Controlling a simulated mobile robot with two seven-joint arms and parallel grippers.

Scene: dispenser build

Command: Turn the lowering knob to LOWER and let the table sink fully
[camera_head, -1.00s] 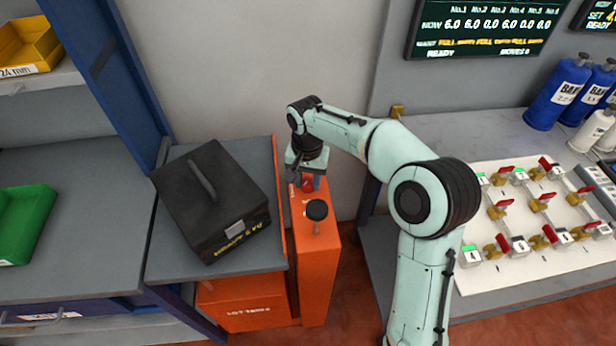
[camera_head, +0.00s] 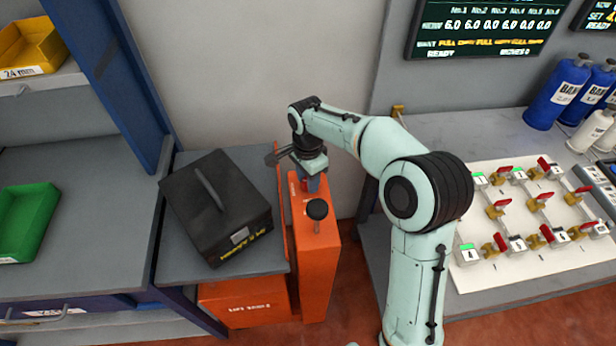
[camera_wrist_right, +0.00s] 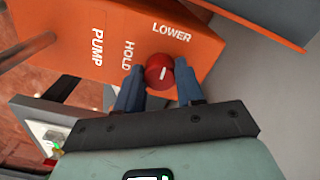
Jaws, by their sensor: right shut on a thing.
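The red lowering knob (camera_wrist_right: 158,72) sits on the orange housing (camera_head: 316,270) of the lift table. In the right wrist view its white mark points up toward the printed word LOWER, with HOLD and PUMP to the left. My right gripper (camera_wrist_right: 160,85) has its blue-grey fingers on either side of the knob and is shut on it. In the head view this gripper (camera_head: 311,184) reaches down onto the housing's top and hides the knob. The grey table top (camera_head: 180,262) lies left of the housing and carries a black box (camera_head: 214,205) with a handle. My left gripper is out of view.
A black-topped lever (camera_head: 317,209) stands on the housing just in front of my right gripper. A shelf with a green bin (camera_head: 25,222) and blue post is on the left. A bench with red-handled valves (camera_head: 497,207) and blue bottles (camera_head: 556,95) is on the right.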

